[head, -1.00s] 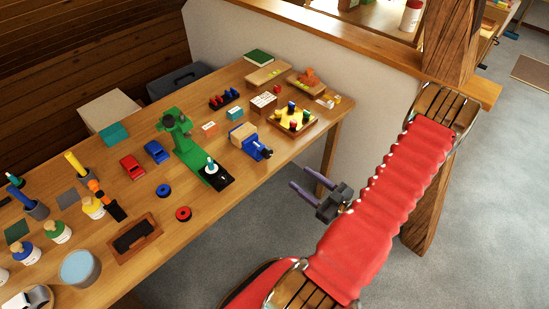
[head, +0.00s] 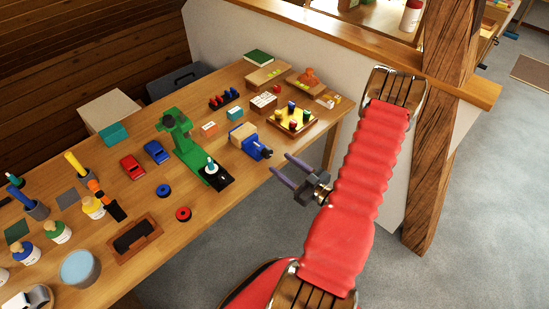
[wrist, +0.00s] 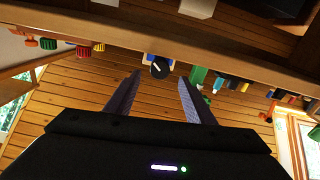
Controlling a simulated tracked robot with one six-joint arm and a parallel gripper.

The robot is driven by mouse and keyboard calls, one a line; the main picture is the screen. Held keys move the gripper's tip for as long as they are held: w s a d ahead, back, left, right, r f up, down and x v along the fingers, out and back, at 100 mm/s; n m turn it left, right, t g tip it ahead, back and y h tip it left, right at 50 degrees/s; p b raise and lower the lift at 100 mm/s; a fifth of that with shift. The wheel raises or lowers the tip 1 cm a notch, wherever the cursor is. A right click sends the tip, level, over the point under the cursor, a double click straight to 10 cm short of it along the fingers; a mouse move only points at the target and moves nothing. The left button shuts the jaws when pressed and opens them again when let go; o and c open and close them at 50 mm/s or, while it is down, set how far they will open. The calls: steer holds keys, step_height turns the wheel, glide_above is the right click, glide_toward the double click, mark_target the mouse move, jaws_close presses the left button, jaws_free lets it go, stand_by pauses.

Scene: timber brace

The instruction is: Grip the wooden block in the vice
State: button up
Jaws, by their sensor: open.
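The blue vice (head: 259,149) stands near the front edge of the workbench in the head view. The tan wooden block (head: 242,132) sits at its far-left side; I cannot tell how tightly the jaws hold it. My gripper (head: 280,163) is open and empty, just off the bench edge, with its two fingers pointing toward the vice and apart from it. In the wrist view, which looks upside down, the vice's dark round end (wrist: 159,68) shows between the fingertips (wrist: 160,76). The wooden block is not clearly seen there.
A green machine (head: 188,145) stands left of the vice. A yellow-topped tray with coloured pegs (head: 292,117) is to its right. The bench's front edge (head: 222,198) lies close to my gripper. A timber post (head: 440,130) stands right of my arm.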

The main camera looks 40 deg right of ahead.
mark_target(270, 155)
steer(key=shift+w, duration=2.5)
steer(key=shift+c, duration=0.2)
steer(key=c, duration=1)
